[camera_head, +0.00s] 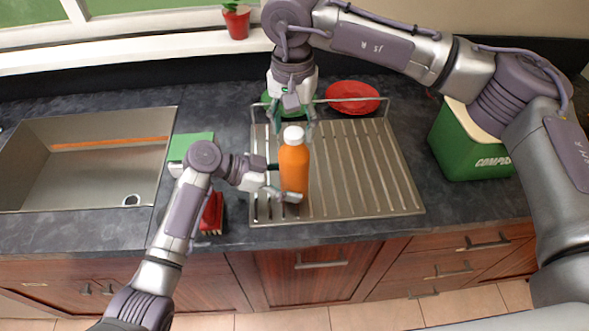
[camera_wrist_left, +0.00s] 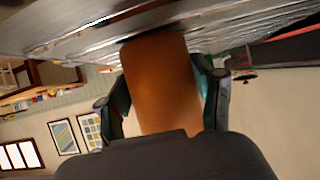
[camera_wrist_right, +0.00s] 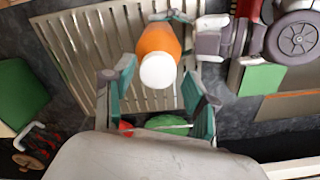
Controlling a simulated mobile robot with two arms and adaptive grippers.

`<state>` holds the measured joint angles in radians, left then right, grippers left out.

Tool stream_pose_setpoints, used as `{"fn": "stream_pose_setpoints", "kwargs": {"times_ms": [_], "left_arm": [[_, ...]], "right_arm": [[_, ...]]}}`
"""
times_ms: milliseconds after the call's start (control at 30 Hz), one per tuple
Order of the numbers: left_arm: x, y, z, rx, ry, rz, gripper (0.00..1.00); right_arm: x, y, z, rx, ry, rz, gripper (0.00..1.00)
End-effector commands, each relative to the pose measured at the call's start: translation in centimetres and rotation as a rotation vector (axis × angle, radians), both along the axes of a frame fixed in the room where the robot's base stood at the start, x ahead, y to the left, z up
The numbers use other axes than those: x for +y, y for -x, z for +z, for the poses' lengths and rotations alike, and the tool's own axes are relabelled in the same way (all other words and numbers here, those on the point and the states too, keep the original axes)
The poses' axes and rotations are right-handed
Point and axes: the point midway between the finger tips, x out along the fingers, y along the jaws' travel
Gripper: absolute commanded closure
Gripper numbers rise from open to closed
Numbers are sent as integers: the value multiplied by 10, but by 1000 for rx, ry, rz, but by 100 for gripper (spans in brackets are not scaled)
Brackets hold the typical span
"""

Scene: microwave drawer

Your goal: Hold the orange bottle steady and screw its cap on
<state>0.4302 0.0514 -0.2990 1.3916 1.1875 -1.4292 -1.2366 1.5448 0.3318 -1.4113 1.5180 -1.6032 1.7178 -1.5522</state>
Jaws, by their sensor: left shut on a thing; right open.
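The orange bottle (camera_head: 294,168) stands upright on the left part of the metal drainboard, with its white cap (camera_head: 293,135) on top. My left gripper (camera_head: 283,181) is shut on the bottle's body from the left; its fingers also clasp the orange side in the left wrist view (camera_wrist_left: 163,85). My right gripper (camera_head: 292,125) points down from above with its fingers apart near the cap. In the right wrist view the white cap (camera_wrist_right: 160,70) lies ahead of the open fingers (camera_wrist_right: 160,95), and no finger touches it there. Whether the cap is seated cannot be told.
A red bowl (camera_head: 353,97) and a green dish (camera_head: 272,103) sit behind at the rack. A steel sink (camera_head: 90,175) is at the left, a green compost bin (camera_head: 465,145) at the right. A green sponge cloth (camera_head: 196,146) and a red item (camera_head: 211,214) lie near my left arm.

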Motion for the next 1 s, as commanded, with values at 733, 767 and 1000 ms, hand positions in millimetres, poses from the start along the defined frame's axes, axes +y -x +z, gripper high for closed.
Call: {"fn": "stream_pose_setpoints", "kwargs": {"times_ms": [733, 767, 1000], "left_arm": [[1, 0, 0, 0, 0, 1, 96], [1, 0, 0, 0, 0, 1, 96], [1, 0, 0, 0, 0, 1, 96]], "right_arm": [[-1, -1, 46, -1, 2, -1, 43], [-1, -1, 48, -1, 3, -1, 43], [-1, 0, 50, 0, 3, -1, 43]]}}
